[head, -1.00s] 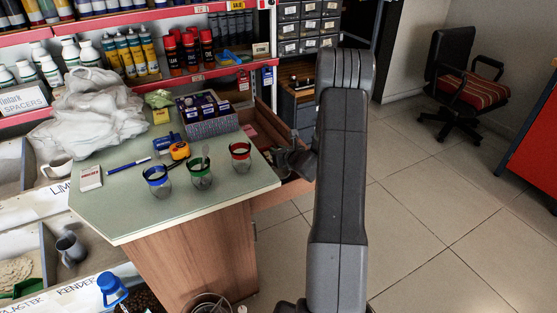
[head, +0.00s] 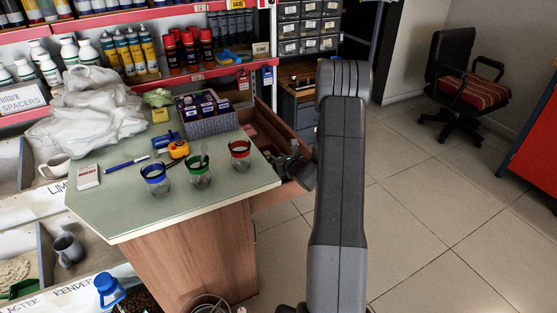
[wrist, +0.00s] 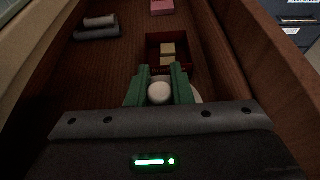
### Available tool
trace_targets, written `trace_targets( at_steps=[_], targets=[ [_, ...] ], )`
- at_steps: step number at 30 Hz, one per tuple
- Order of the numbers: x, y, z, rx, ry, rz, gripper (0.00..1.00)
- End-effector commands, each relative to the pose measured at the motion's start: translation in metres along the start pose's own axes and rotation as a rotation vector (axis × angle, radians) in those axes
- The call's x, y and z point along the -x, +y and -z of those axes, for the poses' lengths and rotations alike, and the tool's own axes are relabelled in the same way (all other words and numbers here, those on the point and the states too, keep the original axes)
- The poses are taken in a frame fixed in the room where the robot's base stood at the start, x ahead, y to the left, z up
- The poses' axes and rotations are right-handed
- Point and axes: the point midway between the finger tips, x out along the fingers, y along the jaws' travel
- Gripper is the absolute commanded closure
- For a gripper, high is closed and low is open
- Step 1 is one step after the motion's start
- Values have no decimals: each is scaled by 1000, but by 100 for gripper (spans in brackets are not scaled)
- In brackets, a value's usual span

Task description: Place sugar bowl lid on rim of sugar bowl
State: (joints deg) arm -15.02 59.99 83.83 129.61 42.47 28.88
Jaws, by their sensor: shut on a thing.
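A white round knob (wrist: 160,94) sits between the green fingers of my gripper (wrist: 160,73) in the wrist view. A pale curved edge shows just right of the fingers, so this looks like the sugar bowl lid; most of it is hidden by the gripper. My gripper is shut on it, inside the open wooden drawer (wrist: 95,75). In the head view the gripper is by the drawer at the counter's right end, largely hidden by my arm. I cannot tell which is the sugar bowl.
The drawer holds a dark red box with cream blocks (wrist: 168,50), grey rolls (wrist: 98,27) and a pink block (wrist: 162,7). The drawer's sides rise close around the gripper.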

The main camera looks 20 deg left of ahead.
Motion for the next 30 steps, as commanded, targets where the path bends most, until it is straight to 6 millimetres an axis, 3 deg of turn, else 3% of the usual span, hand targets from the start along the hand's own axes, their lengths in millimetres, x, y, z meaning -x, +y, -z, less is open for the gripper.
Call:
trace_targets(
  at_steps=[4, 5, 8, 18, 25, 30],
  targets=[
    [0, 0, 1, 0, 0, 0, 100],
    [0, 0, 1, 0, 0, 0, 78],
    [0, 0, 1, 0, 0, 0, 59],
    [0, 0, 0, 0, 0, 0, 59],
    [6, 0, -16, 0, 1, 0, 59],
    [48, -2, -10, -2, 1, 4, 59]
  ],
)
